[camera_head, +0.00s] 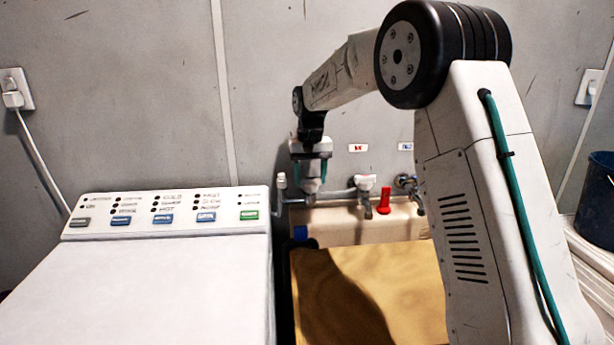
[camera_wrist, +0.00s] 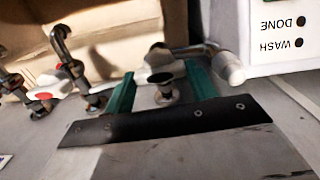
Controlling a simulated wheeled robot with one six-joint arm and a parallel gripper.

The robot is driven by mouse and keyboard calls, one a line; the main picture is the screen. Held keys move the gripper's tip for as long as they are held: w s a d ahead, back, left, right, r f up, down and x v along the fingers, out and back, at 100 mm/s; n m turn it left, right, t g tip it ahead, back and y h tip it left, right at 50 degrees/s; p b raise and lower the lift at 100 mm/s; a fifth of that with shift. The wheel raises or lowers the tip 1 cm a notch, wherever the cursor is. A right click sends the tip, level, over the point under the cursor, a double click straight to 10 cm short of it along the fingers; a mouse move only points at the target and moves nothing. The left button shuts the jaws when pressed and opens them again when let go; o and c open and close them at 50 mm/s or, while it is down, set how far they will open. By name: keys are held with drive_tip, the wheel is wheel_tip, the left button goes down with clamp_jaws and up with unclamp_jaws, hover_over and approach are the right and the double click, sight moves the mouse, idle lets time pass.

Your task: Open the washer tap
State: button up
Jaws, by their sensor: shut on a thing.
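The washer tap (camera_head: 296,202) is on the wall just right of the washer, mostly hidden by my gripper (camera_head: 312,186) in the head view. In the wrist view, the tap's dark round stem (camera_wrist: 160,78) stands between the two teal fingers of my gripper (camera_wrist: 160,88). A metal pipe runs from the tap to a white fitting (camera_wrist: 232,72) beside the washer panel. My gripper is shut on the washer tap, with a finger on each side. The exact contact and how far the handle is turned cannot be made out.
The washer (camera_head: 140,285) with its button panel stands left. Right of the held tap are a tap with a white handle (camera_head: 365,183), a red handle (camera_head: 385,201) and another metal tap (camera_head: 408,185). A cardboard box (camera_head: 370,290) sits below. A dark bucket (camera_head: 597,205) stands far right.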

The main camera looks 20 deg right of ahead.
drive_tip(key=n, duration=0.4)
drive_tip(key=shift+a+n, duration=0.15)
drive_tip(key=shift+n, duration=0.25)
drive_tip(key=n, duration=0.8)
drive_tip(key=shift+n, duration=0.4)
drive_tip(key=shift+d+r+n, duration=0.1)
drive_tip(key=shift+d+n, duration=0.05)
drive_tip(key=shift+n, duration=0.75)
drive_tip(key=shift+d+n, duration=0.1)
drive_tip(key=shift+n, duration=0.8)
drive_tip(key=shift+w, duration=0.1)
